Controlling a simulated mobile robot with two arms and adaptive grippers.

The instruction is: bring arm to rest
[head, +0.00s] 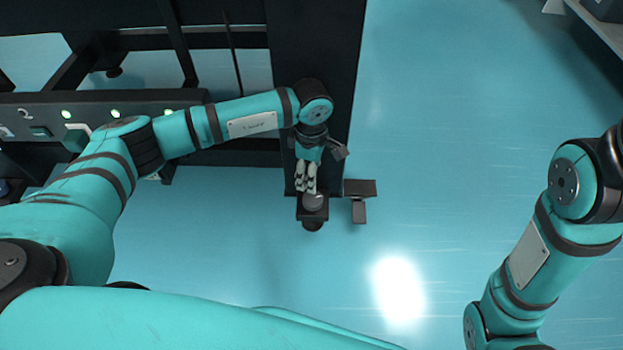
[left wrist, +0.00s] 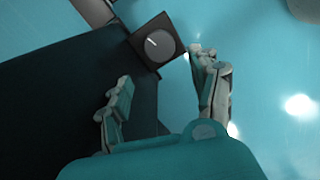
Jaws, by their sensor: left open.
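My left arm reaches in from the left in the head view. Its gripper (head: 306,186) points down at the table's end, close to a round dark knob (head: 313,202) on a small black block. In the left wrist view my left gripper (left wrist: 162,88) has its two fingers spread apart with nothing between them. The knob (left wrist: 160,44), with a white mark on its face, lies just beyond the fingertips. Whether a finger touches its block, I cannot tell. My right arm shows at the right of the head view, but its gripper is out of frame.
A black table frame (head: 330,60) with open bays fills the upper left of the head view. A grey panel with lit buttons (head: 115,113) runs along it. A small dark bracket (head: 360,190) juts out beside the knob. The glossy blue floor (head: 440,180) is clear between my arms.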

